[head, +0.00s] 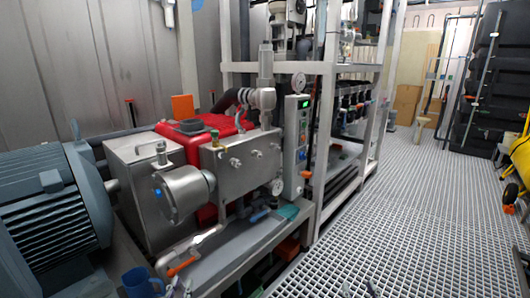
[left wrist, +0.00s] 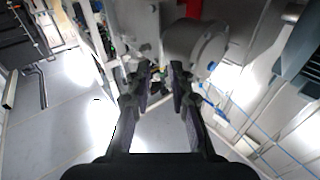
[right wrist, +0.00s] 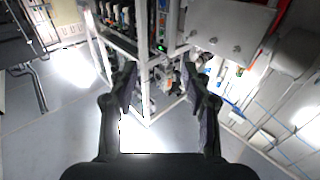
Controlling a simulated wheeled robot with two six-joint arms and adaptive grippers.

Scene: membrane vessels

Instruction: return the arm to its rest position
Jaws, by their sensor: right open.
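My left gripper (left wrist: 160,75) shows in the left wrist view with its two dark fingers apart, less wide than the right one. Nothing is between its fingertips. Beyond them is a round metal housing (left wrist: 195,42). My right gripper (right wrist: 160,75) shows in the right wrist view with its fingers wide apart and empty. Beyond it are the pale frame and a metal box (right wrist: 232,25). In the head view only small dark tips show at the bottom edge, too little to tell the grippers' state there.
A blue-grey motor (head: 55,205), a steel pump housing (head: 182,192) and a red tank (head: 195,135) stand at left. A blue mug (head: 140,283) is at the bottom left. A white frame (head: 325,140) stands mid-view. The grating floor (head: 420,220) at right is largely clear.

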